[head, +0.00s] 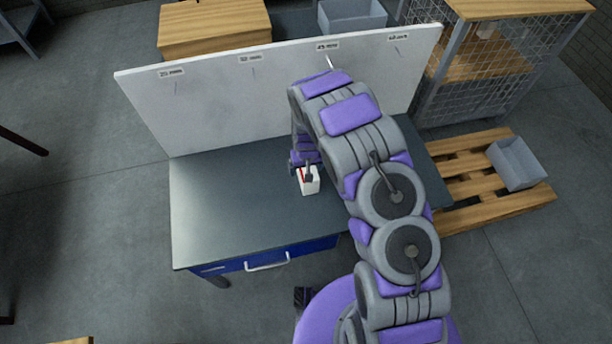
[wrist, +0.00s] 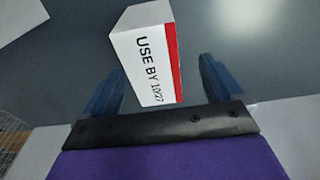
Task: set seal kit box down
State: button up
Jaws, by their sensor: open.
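The seal kit box (head: 309,183) is a small white box with a red stripe, on the grey workbench top (head: 225,205) below my gripper (head: 306,166) in the head view. In the wrist view the box (wrist: 148,57) shows the printed text "USE BY 10/27" and a red band along one side. My gripper (wrist: 162,76) is open, with one blue finger on each side of the box. A gap shows between the right finger and the box; the left finger is close to it. The contact between box and bench is not clearly visible.
A white board (head: 220,85) with labelled hooks stands along the bench's back edge. The left part of the bench top is clear. A blue drawer (head: 285,257) is in front. A pallet (head: 470,180) with a grey bin (head: 516,164) stands to the right.

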jog(key=f, duration=0.1)
jog(key=f+b, duration=0.1)
jog(key=w+f, duration=0.1)
jog(key=shift+d+f, duration=0.35)
jog(key=shift+f, duration=0.05)
jog(key=shift+f+b, duration=0.3)
jog(key=shift+f, duration=0.05)
jog(key=shift+a+r, duration=0.1)
jog(key=shift+c, duration=0.2)
jog(key=shift+a, duration=0.15)
jog(key=c, duration=0.3)
jog(key=shift+d, duration=0.2)
jog(key=c, duration=0.8)
jog(key=shift+a, duration=0.1)
jog(key=shift+c, duration=0.7)
